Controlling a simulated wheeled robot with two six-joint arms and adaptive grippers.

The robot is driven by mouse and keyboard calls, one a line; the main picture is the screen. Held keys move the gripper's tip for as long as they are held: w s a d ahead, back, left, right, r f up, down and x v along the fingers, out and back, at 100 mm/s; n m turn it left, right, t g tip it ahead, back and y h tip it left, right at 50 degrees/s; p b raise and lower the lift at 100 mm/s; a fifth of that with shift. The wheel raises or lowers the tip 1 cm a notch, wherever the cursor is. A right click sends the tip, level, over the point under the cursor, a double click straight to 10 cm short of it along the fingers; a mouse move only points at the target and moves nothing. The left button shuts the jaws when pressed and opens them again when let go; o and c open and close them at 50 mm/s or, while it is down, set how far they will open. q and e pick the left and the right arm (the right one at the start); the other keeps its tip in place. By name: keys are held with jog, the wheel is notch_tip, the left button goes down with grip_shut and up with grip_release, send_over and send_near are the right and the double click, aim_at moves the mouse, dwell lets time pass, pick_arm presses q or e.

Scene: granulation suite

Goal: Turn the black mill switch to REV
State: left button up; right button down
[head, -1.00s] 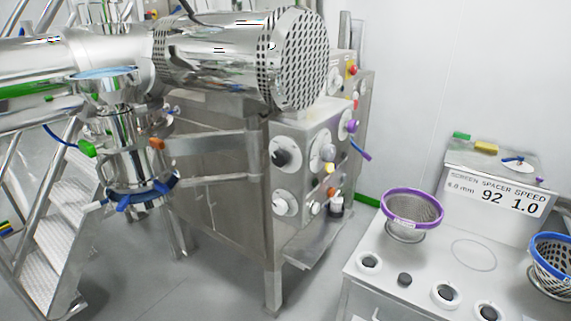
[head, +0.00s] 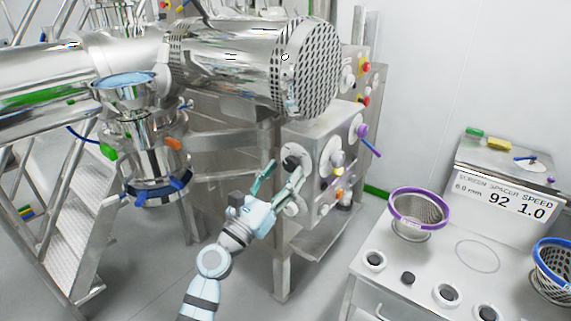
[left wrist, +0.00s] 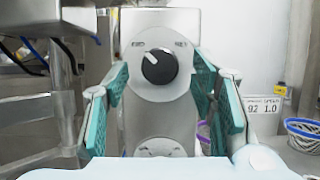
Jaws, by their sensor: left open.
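The black mill switch (head: 291,161) is a round black knob on a white disc on the steel cabinet's control face. In the left wrist view the black knob (left wrist: 159,67) sits centred between the fingers, with its white pointer line toward the upper left. Labels at the disc's upper left and upper right are too small to read surely. My left gripper (head: 282,178) is open just in front of the knob, its teal finger pads (left wrist: 160,90) on either side and apart from it. In the head view the fingers partly cover the panel. My right gripper is not in view.
A second white dial (left wrist: 160,147) sits below the knob. A purple-handled lever (head: 363,131) and other knobs crowd the panel's right side. A bench at right holds a purple-rimmed basket (head: 419,207) and a display sign (head: 505,195). A perforated steel drum (head: 307,67) overhangs the panel.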

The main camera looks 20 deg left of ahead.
pick_arm(q)
jog(key=shift+x, duration=0.8)
jog(key=c, duration=1.1)
jog(key=shift+c, duration=0.2)
